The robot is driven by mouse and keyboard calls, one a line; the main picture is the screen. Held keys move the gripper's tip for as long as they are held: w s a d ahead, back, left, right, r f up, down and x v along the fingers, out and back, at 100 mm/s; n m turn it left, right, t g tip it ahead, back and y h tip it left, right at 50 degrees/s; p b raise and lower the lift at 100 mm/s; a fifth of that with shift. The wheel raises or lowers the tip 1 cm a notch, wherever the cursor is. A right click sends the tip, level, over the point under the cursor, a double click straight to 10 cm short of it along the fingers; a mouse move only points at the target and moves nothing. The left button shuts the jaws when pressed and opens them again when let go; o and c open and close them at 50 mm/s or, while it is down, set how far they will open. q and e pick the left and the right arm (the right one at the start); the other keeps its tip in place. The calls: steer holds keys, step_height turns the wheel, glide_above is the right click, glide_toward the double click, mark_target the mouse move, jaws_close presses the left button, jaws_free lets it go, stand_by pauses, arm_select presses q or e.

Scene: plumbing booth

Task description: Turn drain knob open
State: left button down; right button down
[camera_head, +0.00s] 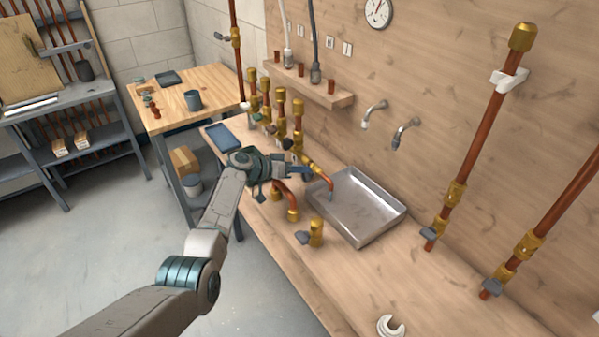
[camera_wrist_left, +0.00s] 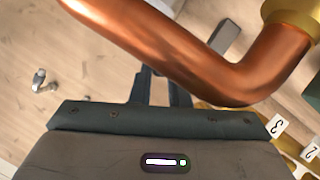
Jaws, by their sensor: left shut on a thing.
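My left gripper (camera_head: 294,171) is at the brass and copper pipework at the left end of the metal tray, beside the drain spout (camera_head: 325,179), which bends down over the tray. It is shut on a part there, which appears to be the drain knob. The knob itself is hidden by the gripper in the head view. In the left wrist view, my gripper fingers (camera_wrist_left: 163,90) run behind a thick copper pipe (camera_wrist_left: 190,55) that covers their tips. I cannot tell how far the knob is turned. My right gripper is not in view.
The metal tray (camera_head: 362,212) is right of the gripper. Several brass valves (camera_head: 281,104) stand behind it. A short brass fitting (camera_head: 316,233) with a grey handle stands in front. A white clip (camera_head: 390,326) lies near the front edge.

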arm_select(q)
steer(key=c, duration=1.4)
jaws_free()
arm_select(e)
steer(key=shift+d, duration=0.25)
arm_select(q)
steer(key=shift+a, duration=0.1)
